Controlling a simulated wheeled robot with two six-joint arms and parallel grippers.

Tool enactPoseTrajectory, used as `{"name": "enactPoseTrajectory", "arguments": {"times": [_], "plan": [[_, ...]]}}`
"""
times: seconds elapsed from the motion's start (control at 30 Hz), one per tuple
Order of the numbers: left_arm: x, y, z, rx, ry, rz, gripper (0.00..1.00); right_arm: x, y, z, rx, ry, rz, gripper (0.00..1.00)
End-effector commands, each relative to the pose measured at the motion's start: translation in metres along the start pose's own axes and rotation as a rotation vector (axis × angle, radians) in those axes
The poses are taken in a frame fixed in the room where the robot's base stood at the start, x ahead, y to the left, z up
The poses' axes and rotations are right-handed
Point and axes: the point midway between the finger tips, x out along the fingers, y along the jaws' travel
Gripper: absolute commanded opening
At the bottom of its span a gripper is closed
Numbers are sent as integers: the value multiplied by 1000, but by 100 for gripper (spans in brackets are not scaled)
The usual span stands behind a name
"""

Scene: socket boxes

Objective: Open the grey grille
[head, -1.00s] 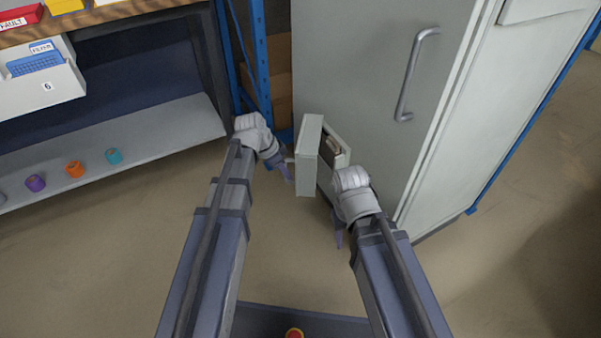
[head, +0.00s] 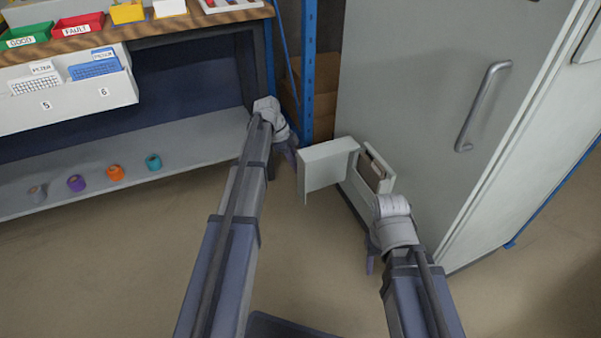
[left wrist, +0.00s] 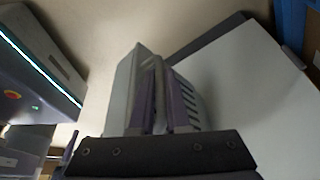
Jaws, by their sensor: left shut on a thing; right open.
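The grey grille (head: 328,165) is a small panel low on the front of the tall grey cabinet. It stands swung out from the cabinet, and the opening beside it shows a pale framed piece (head: 378,168). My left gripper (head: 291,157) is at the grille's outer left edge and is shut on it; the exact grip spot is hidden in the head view. In the left wrist view the purple fingers (left wrist: 166,98) are close together against the slotted grille (left wrist: 126,92). My right gripper (head: 370,258) is open and empty, low in front of the cabinet opening.
The tall cabinet (head: 420,90) has a long bar handle (head: 483,106). A blue rack post (head: 308,70) stands left of it. A bench with bins and a lower shelf (head: 120,165) holding several coloured rolls is at left. The floor (head: 130,270) in front is clear.

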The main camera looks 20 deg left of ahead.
Motion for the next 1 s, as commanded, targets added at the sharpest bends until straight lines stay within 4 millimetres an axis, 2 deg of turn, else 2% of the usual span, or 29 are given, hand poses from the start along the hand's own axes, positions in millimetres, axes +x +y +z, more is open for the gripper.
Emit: {"name": "enactPoseTrajectory", "arguments": {"times": [0.1, 0.4, 1.0], "plan": [[-2, -15, 6, -2, -1, 0, 0, 0, 0, 0, 0, 0, 0, 50], [-4, -32, 11, -3, 0, 0, 0, 0, 0, 0, 0, 0, 0, 50], [-5, -36, 12, -3, -1, 0, 0, 0, 0, 0, 0, 0, 0, 50]]}}
